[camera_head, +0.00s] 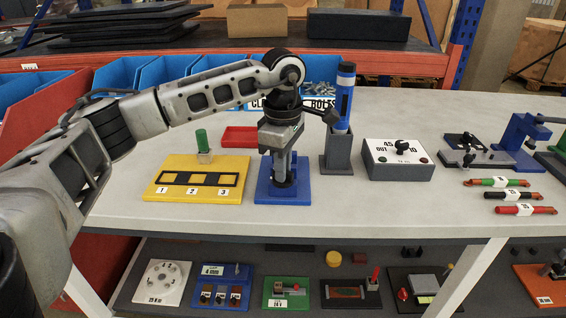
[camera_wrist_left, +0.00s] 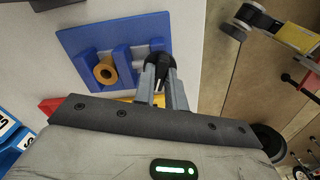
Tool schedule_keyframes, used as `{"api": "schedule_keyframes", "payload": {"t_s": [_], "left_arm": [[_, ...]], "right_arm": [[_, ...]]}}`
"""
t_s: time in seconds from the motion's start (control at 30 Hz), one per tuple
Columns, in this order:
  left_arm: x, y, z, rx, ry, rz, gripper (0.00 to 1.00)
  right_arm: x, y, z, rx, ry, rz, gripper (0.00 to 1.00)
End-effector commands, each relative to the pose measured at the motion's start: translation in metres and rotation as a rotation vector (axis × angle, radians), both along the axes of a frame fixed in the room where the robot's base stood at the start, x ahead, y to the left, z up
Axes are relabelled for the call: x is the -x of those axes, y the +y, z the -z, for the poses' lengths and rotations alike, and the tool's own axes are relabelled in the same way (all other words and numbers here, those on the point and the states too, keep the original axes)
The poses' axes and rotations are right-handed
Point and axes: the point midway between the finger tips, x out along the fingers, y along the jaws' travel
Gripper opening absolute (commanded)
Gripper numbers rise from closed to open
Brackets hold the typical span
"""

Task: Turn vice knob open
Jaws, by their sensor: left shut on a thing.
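The blue vice (camera_head: 264,190) stands on the grey-white table near the middle of the head view, under my left gripper (camera_head: 284,172). In the left wrist view, the vice's blue base (camera_wrist_left: 78,40) has blue uprights and a brass-coloured ring (camera_wrist_left: 105,70). A black knob (camera_wrist_left: 161,67) with a pale line on it sits at the vice's right end. My left gripper (camera_wrist_left: 161,82) points down, with a finger on either side of the knob, and is shut on it. In the head view the gripper hides most of the vice and its knob. My right gripper is not in view.
A yellow board (camera_head: 196,193) with a green peg stands just left of the vice. A dark grey holder (camera_head: 336,155) with a blue cylinder stands close on the right, then a grey switch box (camera_head: 398,174). The table's front strip is clear.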

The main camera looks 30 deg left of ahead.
Motion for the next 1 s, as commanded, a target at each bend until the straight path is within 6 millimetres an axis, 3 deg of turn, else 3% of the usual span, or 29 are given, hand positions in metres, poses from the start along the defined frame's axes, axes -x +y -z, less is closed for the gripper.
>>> {"api": "schedule_keyframes", "payload": {"t_s": [1.0], "left_arm": [[-0.001,0.001,-0.003,-0.001,-0.003,-0.967,0.0]], "right_arm": [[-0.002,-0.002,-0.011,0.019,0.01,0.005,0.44]]}}
